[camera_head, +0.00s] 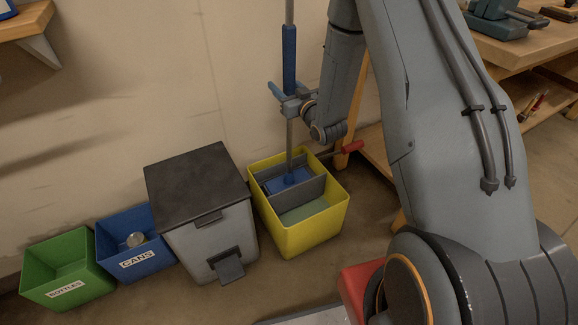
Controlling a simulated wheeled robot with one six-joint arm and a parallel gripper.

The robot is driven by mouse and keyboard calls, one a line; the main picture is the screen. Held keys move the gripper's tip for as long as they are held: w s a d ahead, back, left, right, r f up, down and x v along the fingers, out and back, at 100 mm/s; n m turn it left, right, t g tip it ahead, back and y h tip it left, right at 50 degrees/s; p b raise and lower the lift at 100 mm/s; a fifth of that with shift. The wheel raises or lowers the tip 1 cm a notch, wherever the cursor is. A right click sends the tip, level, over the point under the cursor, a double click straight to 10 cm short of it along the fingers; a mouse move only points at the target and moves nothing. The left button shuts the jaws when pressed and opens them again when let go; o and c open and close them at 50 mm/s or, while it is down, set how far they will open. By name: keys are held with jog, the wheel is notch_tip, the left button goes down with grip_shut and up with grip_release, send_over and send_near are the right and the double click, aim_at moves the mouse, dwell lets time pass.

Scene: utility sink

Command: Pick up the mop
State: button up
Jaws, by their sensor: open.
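The mop stands upright, its grey pole (290,137) carrying a blue grip sleeve (289,60) higher up. Its blue head (288,180) is down inside the yellow bucket (318,230), within a grey-walled section. My gripper (280,91) is open at the pole, just below the blue sleeve.
A grey bin with a dark lid (197,178) stands left of the bucket. Beyond it are a blue CANS bin (137,262) holding a can and a green BOTTLES bin (66,285). A red-ended handle (352,147) sticks out right of the bucket. A wooden workbench (530,50) stands at right; the wall is close behind.

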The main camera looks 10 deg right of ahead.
aim_at(283, 45)
grip_shut()
jog(key=shift+r, duration=0.2)
notch_tip(283, 45, up, 10)
jog(key=shift+f+p, duration=0.1)
jog(key=shift+p, duration=0.9)
jog(key=shift+r+p, duration=1.05)
jog(key=shift+r, duration=0.45)
